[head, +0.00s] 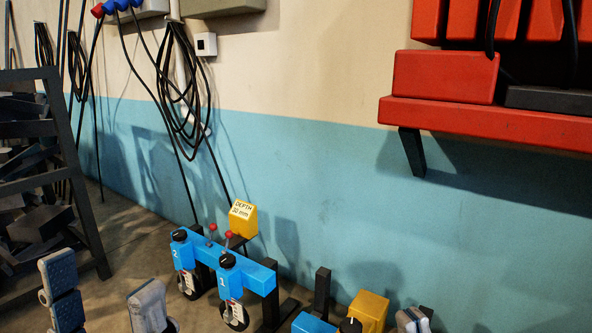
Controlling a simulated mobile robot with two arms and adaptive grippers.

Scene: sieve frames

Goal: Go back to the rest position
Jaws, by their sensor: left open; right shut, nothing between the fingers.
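My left gripper (103,282) is at the bottom left, with its two grey-blue fingers wide apart and nothing between them. My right gripper (411,319) shows only as a grey tip at the bottom edge; it is shut and appears empty, and the rest is cut off. A blue frame (258,276) with units marked 2 and 1 stands to the right of the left gripper, apart from it in the picture. It has black knobs, red-tipped levers and hanging round parts with white tags.
A yellow block (243,219) reads "DEPTH 30 mm". A second yellow block (370,308) and a blue part (312,323) are at the bottom, left of my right gripper. A dark rack (80,170) stands left. A red shelf (480,118) juts from the wall at upper right.

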